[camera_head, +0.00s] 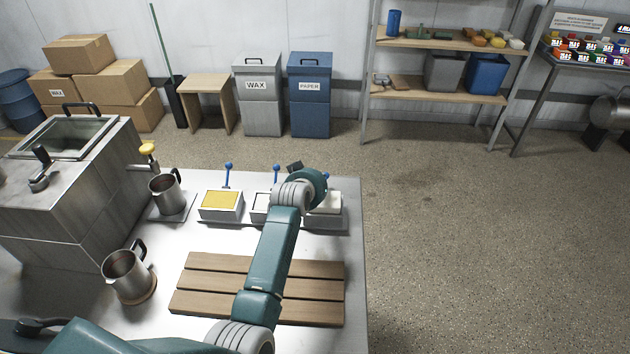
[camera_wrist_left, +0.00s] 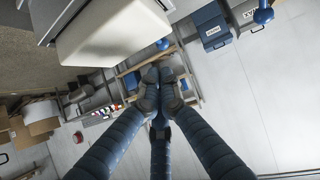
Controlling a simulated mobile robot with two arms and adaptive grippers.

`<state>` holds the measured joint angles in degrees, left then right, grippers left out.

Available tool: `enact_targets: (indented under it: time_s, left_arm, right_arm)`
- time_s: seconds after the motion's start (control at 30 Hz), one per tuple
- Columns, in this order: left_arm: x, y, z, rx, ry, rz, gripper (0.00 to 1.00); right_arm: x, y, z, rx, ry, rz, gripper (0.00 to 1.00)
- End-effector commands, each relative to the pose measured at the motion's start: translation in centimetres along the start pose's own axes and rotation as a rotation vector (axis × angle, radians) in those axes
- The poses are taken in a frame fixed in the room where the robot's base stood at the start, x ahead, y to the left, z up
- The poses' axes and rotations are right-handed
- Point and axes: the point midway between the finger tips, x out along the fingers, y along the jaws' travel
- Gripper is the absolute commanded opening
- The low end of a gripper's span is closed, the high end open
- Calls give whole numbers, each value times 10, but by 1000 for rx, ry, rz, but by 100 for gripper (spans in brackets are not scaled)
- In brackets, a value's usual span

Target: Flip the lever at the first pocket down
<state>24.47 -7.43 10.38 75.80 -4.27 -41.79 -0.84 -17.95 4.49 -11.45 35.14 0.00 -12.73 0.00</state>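A row of three pockets stands on the table. The left pocket (camera_head: 221,203) holds a yellow surface, and its blue-knobbed lever (camera_head: 228,170) stands upright behind it. The middle pocket (camera_head: 260,207) is partly hidden by my left arm; its blue-knobbed lever (camera_head: 276,172) also stands upright. The right pocket (camera_head: 325,205) has a white top; its lever is not clear in the head view. My left gripper (camera_head: 294,166) is behind the row, just right of the middle lever. In the left wrist view its fingertips (camera_wrist_left: 160,78) are together with nothing visible between them. My right gripper is not in view.
A slatted wooden board (camera_head: 205,283) lies in front of the pockets. Metal jugs stand at the left (camera_head: 167,190) and front left (camera_head: 126,276), near a large metal tank (camera_head: 90,185). Bins and shelves stand beyond the table.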

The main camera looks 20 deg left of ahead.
Motion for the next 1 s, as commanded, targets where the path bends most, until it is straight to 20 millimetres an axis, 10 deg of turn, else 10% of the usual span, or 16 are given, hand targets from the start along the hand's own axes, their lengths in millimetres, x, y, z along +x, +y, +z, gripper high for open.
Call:
enact_targets:
  time_s: [0.27,1.0]
  left_arm:
    - [-40,0,-4,0,2,1,0]
    - [-57,0,-6,0,0,0,0]
  right_arm:
    - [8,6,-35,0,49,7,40]
    - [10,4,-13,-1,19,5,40]
